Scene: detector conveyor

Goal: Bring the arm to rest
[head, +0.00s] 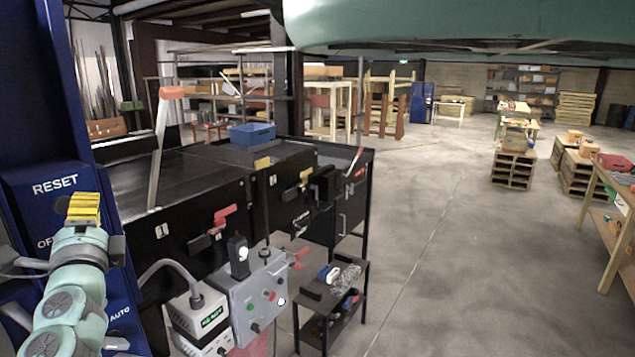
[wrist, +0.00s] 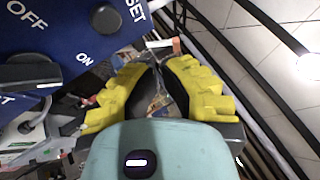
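My gripper (head: 84,208), with yellow ribbed fingers, is at the left of the head view, raised in front of a blue control panel (head: 40,190) lettered RESET and AUTO. In the wrist view my gripper (wrist: 160,68) has its two yellow fingers slanting inward, with a narrow gap between the tips. The background shows through this gap and I see nothing held. The blue panel (wrist: 70,45) is at the upper left there, with OFF and ON lettering and a black knob (wrist: 107,18) close to the left finger. I cannot tell whether they touch.
A black conveyor housing (head: 200,190) with a blue bin (head: 252,134) on top stands right of my arm. A grey button box (head: 255,300) and a small black cart (head: 335,300) stand in front. Pallets (head: 513,165) and a wooden table (head: 610,190) are further right. The floor between is clear.

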